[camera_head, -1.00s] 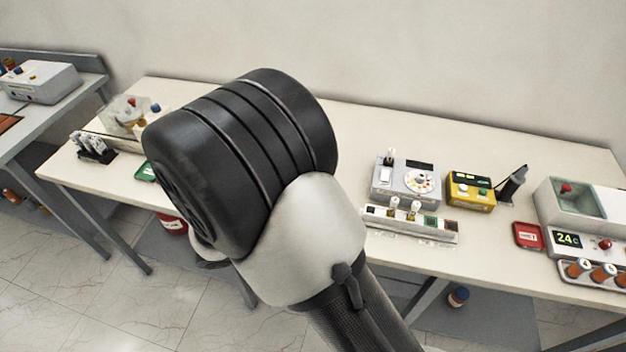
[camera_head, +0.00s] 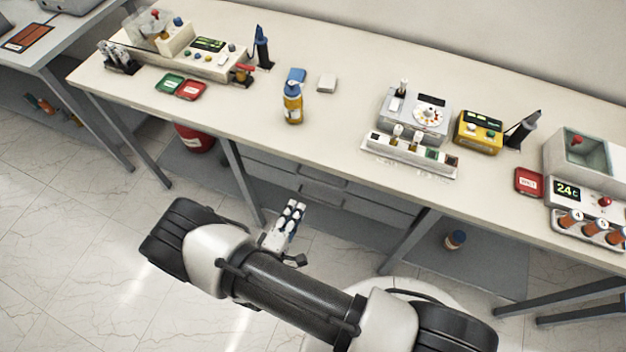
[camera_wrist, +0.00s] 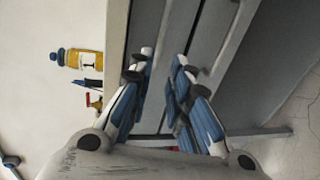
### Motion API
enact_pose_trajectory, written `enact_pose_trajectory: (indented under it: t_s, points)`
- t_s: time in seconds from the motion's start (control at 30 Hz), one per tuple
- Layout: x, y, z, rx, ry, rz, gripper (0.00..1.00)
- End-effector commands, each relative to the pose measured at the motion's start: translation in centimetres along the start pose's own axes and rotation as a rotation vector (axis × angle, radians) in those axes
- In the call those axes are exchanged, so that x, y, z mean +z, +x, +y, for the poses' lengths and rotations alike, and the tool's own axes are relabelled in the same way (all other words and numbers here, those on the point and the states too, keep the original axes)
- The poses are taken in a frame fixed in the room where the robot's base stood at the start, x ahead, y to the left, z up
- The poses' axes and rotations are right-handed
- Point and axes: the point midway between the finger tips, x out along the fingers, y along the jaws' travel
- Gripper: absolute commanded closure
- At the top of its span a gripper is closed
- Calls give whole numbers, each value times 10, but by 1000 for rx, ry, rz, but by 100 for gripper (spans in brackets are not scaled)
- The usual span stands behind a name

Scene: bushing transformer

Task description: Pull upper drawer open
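The grey drawer unit (camera_head: 375,200) sits under the long cream table, with its upper drawer (camera_head: 290,168) just below the tabletop edge and partly hidden by it. The drawers look shut. My gripper (camera_head: 293,208) is low in front of the unit, its fingers pointing toward it. In the wrist view the drawer fronts (camera_wrist: 208,35) appear turned sideways, beyond my fingers (camera_wrist: 163,62). The fingers are apart with a gap between them. I cannot tell whether they touch a handle; they seem to hold nothing.
The tabletop (camera_head: 330,120) above carries a yellow bottle with a blue cap (camera_head: 293,103), a grey dial device (camera_head: 415,115) and a yellow device (camera_head: 478,132). Table legs (camera_head: 240,180) stand beside the drawers. A red container (camera_head: 195,138) is under the table to the left.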

Motion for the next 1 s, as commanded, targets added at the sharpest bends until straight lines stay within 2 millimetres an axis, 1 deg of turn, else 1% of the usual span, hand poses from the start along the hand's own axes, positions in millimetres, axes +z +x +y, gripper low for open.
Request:
enact_pose_trajectory:
  t_s: [0.03, 0.1, 0.4, 0.5, 0.6, 0.7, 0.83, 1.0]
  points:
    - [2, 13, -1, 0, 2, -7, 82]
    - [3, 29, -1, 0, 1, -9, 82]
    - [2, 94, -1, 1, 3, -8, 82]
    - [2, 112, -1, 1, 1, -7, 82]
    - [2, 126, -1, 0, 1, -5, 82]
    - [2, 135, 0, 0, 0, -4, 82]
    - [1, 141, 0, 0, 0, -3, 82]
    - [1, 142, 0, 0, -1, -2, 82]
